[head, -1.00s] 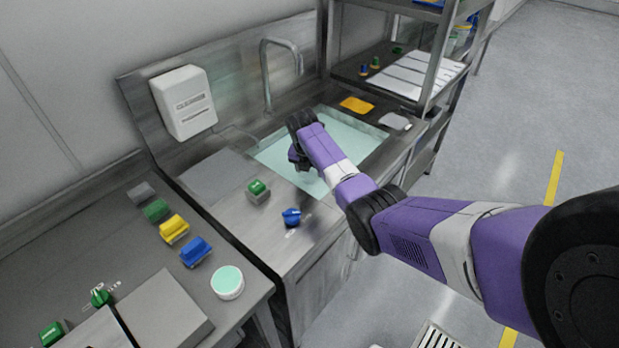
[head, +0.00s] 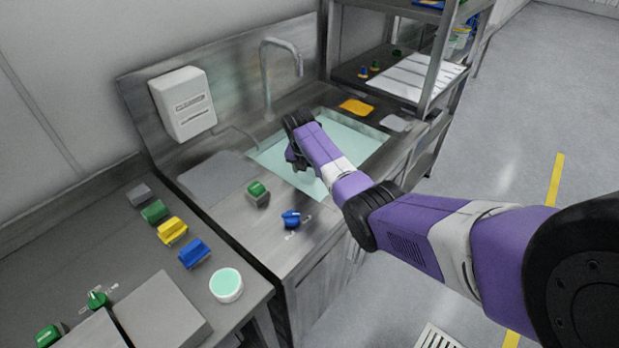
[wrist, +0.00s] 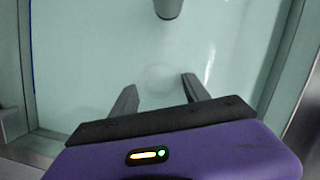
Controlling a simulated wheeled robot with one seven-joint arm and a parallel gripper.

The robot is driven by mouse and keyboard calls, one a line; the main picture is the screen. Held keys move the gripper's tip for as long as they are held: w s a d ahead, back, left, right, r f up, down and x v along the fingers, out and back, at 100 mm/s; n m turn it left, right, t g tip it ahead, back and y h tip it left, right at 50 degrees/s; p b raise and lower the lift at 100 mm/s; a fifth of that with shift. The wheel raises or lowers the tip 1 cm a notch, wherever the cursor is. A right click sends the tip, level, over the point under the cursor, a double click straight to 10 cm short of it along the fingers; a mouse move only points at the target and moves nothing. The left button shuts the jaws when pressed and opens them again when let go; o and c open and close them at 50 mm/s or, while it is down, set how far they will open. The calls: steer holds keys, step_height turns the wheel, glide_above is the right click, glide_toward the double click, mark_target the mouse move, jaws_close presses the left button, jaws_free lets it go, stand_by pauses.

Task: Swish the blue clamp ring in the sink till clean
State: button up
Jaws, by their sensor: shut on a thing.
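The sink (head: 355,148) is a steel basin filled with pale green water. My gripper (head: 297,160) points down over its left part, near the front. In the wrist view the two fingers of my gripper (wrist: 160,84) stand apart, with the water behind them. Only a faint, pale round outline shows between the fingertips. No blue of the clamp ring can be made out there; what the jaws hold is mostly hidden or washed out. A dark cylindrical end, probably the faucet's, shows at the top of the wrist view.
A curved faucet (head: 266,75) rises behind the sink. Yellow (head: 356,107) and grey (head: 396,123) pads lie at right. A shelf rack (head: 425,85) stands beyond. Brushes lie on the left table.

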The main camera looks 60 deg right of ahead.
steer(key=shift+s+a+p, duration=0.2)
steer(key=shift+s+p, duration=0.65)
steer(key=shift+p, duration=0.15)
steer(key=shift+w+f+b, duration=0.1)
steer(key=shift+w+b, duration=0.1)
steer(key=shift+b, duration=0.15)
steer(key=shift+w+d+b, duration=0.25)
steer(key=shift+w+b, duration=0.7)
steer(key=shift+s, duration=0.1)
steer(key=shift+s+r+p, duration=0.2)
steer(key=shift+s+p, duration=0.05)
steer(key=shift+p, duration=0.35)
steer(key=shift+s+a+p, duration=0.25)
steer(key=shift+s+p, duration=0.55)
steer(key=shift+p, duration=0.25)
steer(key=shift+w+f, duration=0.15)
